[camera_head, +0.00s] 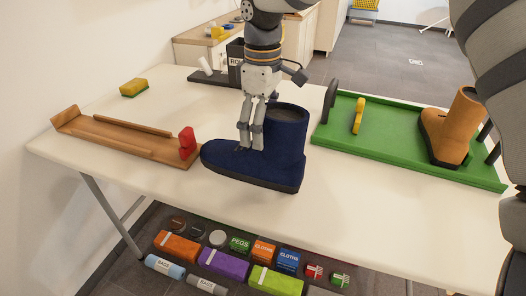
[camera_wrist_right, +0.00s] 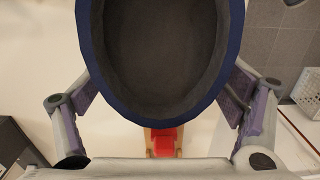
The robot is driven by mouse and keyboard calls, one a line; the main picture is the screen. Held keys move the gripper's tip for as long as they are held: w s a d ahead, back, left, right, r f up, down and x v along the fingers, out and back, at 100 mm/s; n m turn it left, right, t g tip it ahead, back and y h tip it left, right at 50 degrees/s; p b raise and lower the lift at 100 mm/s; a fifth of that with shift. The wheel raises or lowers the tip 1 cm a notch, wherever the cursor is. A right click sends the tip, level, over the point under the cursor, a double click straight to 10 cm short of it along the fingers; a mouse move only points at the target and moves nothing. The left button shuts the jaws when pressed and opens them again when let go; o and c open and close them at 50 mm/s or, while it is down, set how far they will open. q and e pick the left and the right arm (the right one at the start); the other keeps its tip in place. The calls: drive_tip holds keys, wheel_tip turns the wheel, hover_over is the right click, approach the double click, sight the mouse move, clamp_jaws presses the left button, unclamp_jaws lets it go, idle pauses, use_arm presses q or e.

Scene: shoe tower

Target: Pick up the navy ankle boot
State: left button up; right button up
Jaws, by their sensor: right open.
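The navy ankle boot (camera_head: 279,152) stands upright near the front edge of the white table, toe to the left. My right gripper (camera_head: 250,141) comes down from above over its instep, just left of the shaft, in the head view. In the right wrist view the boot's dark round opening (camera_wrist_right: 160,50) fills the upper middle, with one finger at each side of it. The right gripper is open; whether its fingers touch the boot I cannot tell. My left gripper is not in view.
Left of the boot is a wooden rack (camera_head: 118,140) with a red block (camera_head: 187,142). At right, a green tray (camera_head: 393,160) holds a tan boot (camera_head: 452,127) and a yellow piece (camera_head: 358,116). A sponge (camera_head: 134,88) and a dark box (camera_head: 236,62) are further back.

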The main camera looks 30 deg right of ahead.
wheel_tip(320, 180, down, 2)
drive_tip(key=shift+f, duration=0.1)
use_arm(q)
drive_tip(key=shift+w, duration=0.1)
use_arm(e)
drive_tip(key=c, duration=2.1)
drive_tip(key=shift+w, duration=0.1)
